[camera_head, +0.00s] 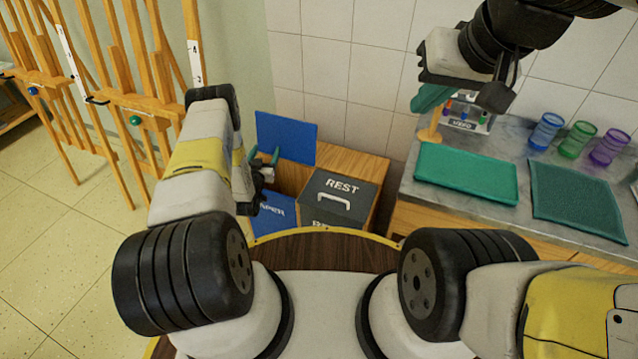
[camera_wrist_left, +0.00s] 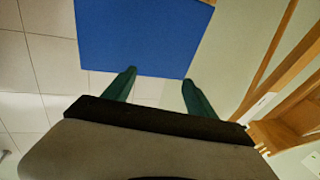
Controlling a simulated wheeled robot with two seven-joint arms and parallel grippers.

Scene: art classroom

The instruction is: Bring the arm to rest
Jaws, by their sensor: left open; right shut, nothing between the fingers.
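My left gripper (camera_head: 264,157) is open and empty, with its two teal fingers apart, above the bins beside the wooden cabinet. It stands in front of the raised blue lid (camera_head: 286,137). In the left wrist view, the open fingers (camera_wrist_left: 159,76) point toward the same blue lid (camera_wrist_left: 140,35), with nothing between them. My right gripper (camera_head: 431,98) is shut and empty, raised over the left end of the grey counter, near a wooden stand (camera_head: 430,132). The right fingertips partly blend together in the picture.
The counter (camera_head: 523,176) holds a green tray (camera_head: 466,172), a dark teal mat (camera_head: 577,202), a labelled holder (camera_head: 462,124) and blue, green and purple cups (camera_head: 577,139). Wooden easels (camera_head: 135,90) stand left.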

